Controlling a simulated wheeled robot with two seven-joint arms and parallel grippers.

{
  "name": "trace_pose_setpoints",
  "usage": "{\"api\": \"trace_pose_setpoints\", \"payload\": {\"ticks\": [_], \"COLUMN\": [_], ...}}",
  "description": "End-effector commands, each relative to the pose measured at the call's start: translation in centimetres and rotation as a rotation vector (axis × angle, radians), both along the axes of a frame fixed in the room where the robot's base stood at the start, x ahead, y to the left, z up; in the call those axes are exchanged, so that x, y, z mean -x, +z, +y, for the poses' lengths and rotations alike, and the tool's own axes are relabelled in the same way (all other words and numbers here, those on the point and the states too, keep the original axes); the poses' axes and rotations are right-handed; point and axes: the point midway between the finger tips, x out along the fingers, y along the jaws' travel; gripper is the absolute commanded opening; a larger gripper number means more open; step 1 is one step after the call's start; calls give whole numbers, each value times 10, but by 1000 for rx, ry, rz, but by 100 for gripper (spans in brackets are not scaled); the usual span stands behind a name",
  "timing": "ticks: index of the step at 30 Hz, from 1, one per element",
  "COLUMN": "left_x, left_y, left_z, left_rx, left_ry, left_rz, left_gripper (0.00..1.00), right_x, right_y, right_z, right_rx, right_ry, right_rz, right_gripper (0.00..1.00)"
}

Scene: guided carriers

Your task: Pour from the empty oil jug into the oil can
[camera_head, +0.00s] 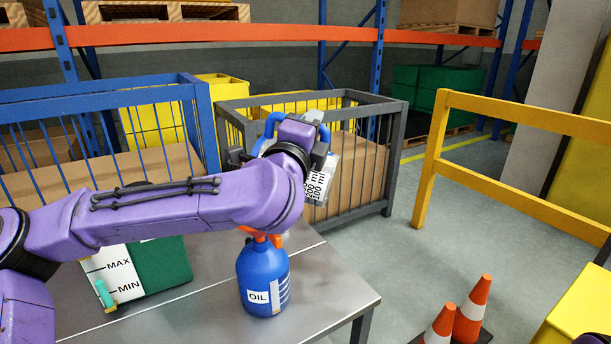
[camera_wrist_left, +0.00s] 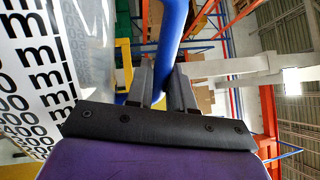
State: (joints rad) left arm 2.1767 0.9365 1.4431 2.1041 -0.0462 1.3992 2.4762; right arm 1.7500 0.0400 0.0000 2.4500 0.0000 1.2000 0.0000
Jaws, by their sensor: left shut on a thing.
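The oil can (camera_head: 262,283) is a blue bottle with an OIL label, upright near the table's right end. An orange funnel-like piece (camera_head: 277,240) shows at its top, partly covered by my arm. My left gripper (camera_head: 290,135) is above the can, shut on the blue handle of the oil jug (camera_head: 325,183). The jug is pale with black ml markings, held in the air, mostly hidden behind the gripper; its spout is not visible. In the left wrist view the fingers (camera_wrist_left: 165,88) close around the blue handle, with the marked jug wall (camera_wrist_left: 45,75) at left.
A grey table (camera_head: 215,313) carries the can and a green and white container (camera_head: 160,265) marked MAX and MIN, partly behind my arm. Blue (camera_head: 205,125) and grey mesh cages (camera_head: 392,150) stand behind. Orange cones (camera_head: 472,312) and a yellow rail (camera_head: 430,165) are right.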

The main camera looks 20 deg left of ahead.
Motion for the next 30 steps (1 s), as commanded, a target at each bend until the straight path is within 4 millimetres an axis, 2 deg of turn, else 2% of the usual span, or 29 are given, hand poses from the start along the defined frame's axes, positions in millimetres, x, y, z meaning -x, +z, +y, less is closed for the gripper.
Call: {"api": "trace_pose_setpoints", "payload": {"ticks": [10, 30], "left_x": [1, 1], "left_y": [6, 9], "left_z": [8, 13], "left_rx": [54, 82], "left_ry": [1, 1], "left_rz": [-5, -8], "left_gripper": [0, 0], "right_x": [0, 0], "right_y": [-7, -12], "right_z": [0, 0], "right_rx": [0, 0], "right_ry": [0, 0], "right_rz": [0, 0], "right_gripper": [43, 43]}}
